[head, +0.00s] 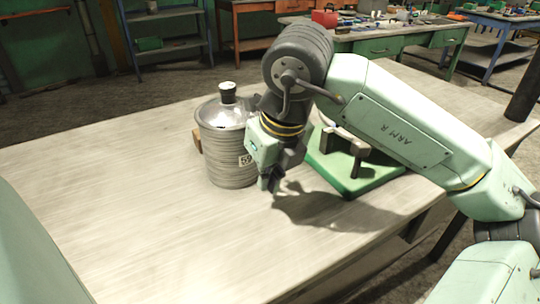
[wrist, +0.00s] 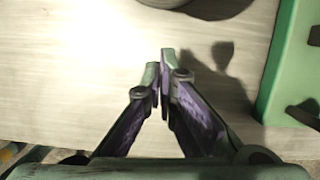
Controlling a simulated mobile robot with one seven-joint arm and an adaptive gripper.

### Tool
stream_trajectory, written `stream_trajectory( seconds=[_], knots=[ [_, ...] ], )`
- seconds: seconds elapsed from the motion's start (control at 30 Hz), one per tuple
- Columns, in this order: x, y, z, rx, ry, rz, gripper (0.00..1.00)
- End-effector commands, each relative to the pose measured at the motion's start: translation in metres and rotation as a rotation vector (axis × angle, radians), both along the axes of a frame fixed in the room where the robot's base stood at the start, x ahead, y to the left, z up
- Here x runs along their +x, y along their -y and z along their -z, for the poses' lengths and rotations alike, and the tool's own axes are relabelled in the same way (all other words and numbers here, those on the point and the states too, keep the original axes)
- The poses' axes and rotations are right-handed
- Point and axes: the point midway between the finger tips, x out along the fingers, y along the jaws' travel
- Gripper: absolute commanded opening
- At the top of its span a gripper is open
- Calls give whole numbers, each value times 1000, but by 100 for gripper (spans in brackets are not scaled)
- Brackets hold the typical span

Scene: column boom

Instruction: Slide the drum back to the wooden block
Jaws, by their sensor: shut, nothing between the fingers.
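The drum (head: 229,150) is a ribbed grey canister with a domed lid, a dark knob and a number label. It stands upright on the table, left of my gripper. The wooden block (head: 196,140) shows as a small brown piece at the drum's left rear side, mostly hidden behind it; I cannot tell whether they touch. My gripper (head: 268,183) points down at the drum's front right, low over the table. In the wrist view my gripper (wrist: 163,62) has its fingertips together with nothing between them. The drum's bottom edge (wrist: 165,2) shows at the top of that view, apart from the fingertips.
A green base (head: 350,184) with a dark fixture stands on the table to the right of my gripper, partly behind my arm. It also shows at the right of the wrist view (wrist: 285,75). The wooden table (head: 110,190) is clear on the left and in front.

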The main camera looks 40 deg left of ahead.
Motion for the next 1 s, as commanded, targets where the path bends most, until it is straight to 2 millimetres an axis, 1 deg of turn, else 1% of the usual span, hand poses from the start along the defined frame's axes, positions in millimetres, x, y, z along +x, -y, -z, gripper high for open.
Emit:
stream_trajectory(
  seconds=[0.03,0.1,0.17,0.23,0.4,0.53,0.83,0.93,1.0],
  knots=[
    [0,-3,10,-1,-4,-2,0],
    [1,-7,23,1,-4,-2,0],
    [4,-18,18,3,-4,-2,0],
    [7,-28,19,1,-3,-2,0],
    [13,-42,21,2,-2,-1,0],
    [14,-45,22,1,-2,-1,0],
    [14,-46,23,1,-1,0,0],
    [17,-53,25,0,1,1,0],
    [20,-62,26,1,2,2,0]
  ],
)
